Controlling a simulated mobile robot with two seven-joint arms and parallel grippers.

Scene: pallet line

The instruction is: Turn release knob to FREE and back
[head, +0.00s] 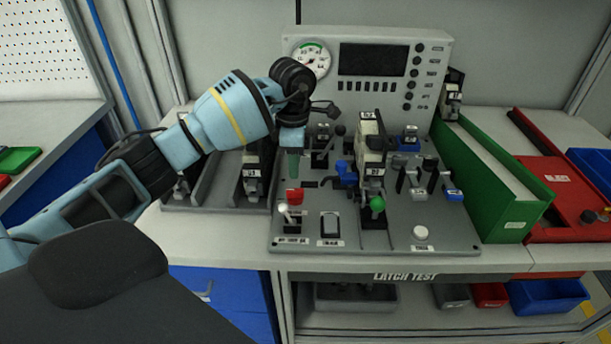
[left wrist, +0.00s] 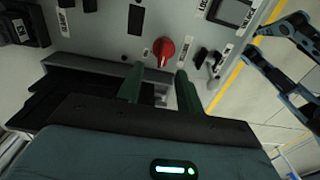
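The release knob is a round red knob (left wrist: 164,50) with a pale pointer line, on the grey panel in the left wrist view. In the head view a red knob (head: 294,196) sits at the panel's left front, below my left gripper (head: 292,172). In the wrist view the two green fingers of my left gripper (left wrist: 160,68) are apart, one on each side of the space in front of the knob. Nothing shows between them, and contact with the knob cannot be made out. The knob's lettering is too small to read. My right gripper is not in view.
A lever with a white ball (head: 284,208) stands close to the red knob, with a rocker switch (head: 330,225) to its right. A latch unit with a green-ball lever (head: 377,204) stands mid-panel. A green binder-like box (head: 490,190) borders the panel's right side.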

